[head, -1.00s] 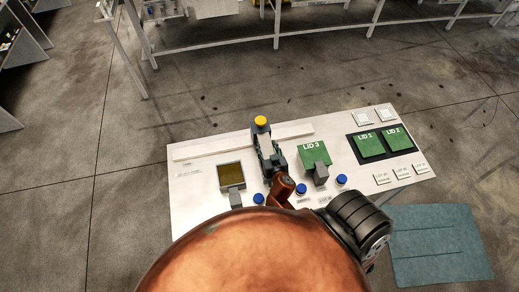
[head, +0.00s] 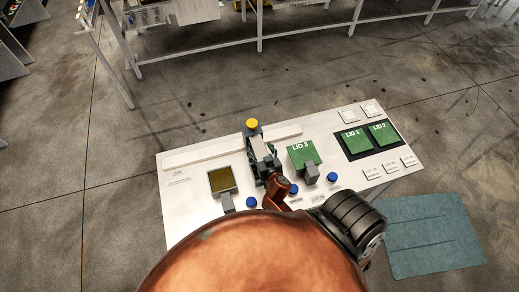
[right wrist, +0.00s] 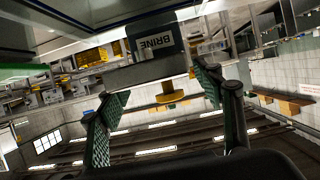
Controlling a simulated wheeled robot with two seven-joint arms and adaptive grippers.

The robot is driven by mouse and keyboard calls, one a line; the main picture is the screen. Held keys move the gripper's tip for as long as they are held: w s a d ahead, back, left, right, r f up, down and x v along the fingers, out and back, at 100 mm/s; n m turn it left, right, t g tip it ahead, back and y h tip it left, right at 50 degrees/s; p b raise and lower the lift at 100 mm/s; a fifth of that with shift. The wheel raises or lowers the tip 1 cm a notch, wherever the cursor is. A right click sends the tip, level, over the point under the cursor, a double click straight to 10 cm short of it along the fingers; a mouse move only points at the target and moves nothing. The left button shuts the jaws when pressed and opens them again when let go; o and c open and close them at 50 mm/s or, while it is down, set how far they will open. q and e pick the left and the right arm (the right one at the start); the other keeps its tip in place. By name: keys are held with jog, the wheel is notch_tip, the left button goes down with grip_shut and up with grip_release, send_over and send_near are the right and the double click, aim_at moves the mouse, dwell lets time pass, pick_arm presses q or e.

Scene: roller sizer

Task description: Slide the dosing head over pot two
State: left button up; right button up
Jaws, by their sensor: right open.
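The dosing head shows its yellow knob (head: 251,124) at the back of the white board (head: 195,205). A pot with a yellow-brown top (head: 222,180) is on the left. The green LID 3 (head: 303,154) is right of the gripper. Pot two cannot be made out. My left gripper is out of view.
LID 1 (head: 353,142) and LID 2 (head: 382,134) lie on a dark pad at the right. Blue buttons (head: 332,177) line the board's front. A white rail (head: 205,156) runs along the back. A teal mat (head: 435,235) lies on the floor at right.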

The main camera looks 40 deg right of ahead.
jog(key=v, duration=1.2)
jog(key=shift+a, duration=0.15)
